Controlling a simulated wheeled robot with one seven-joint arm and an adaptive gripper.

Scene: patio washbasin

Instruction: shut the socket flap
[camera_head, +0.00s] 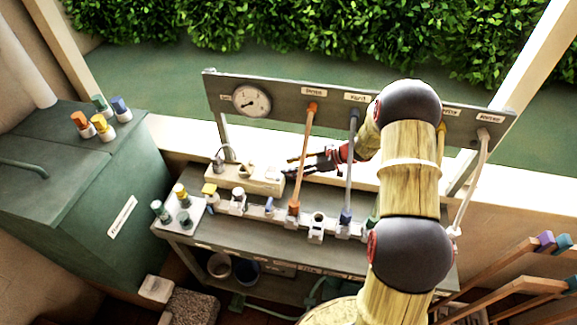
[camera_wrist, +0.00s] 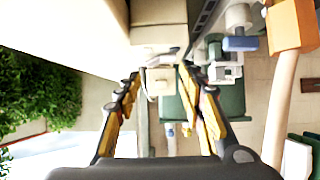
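The cream socket block (camera_head: 243,180) lies along the back of the grey bench, left of my arm. A pale socket fitting (camera_head: 272,176) sits near its right end; I take this for the one with the flap. My gripper (camera_head: 291,167) is just right of that fitting, pointing left, with its fingers apart. In the wrist view the block (camera_wrist: 158,22) shows at the top, and a small pale flap-like piece (camera_wrist: 160,60) lies ahead between the fingertips. My gripper (camera_wrist: 159,76) is open and empty there. The flap's exact angle, and any touch with a finger, cannot be told.
A grey plug with a cable (camera_head: 218,163) stands at the block's left end. A gauge board (camera_head: 285,105) stands behind. Small fittings line the bench front.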

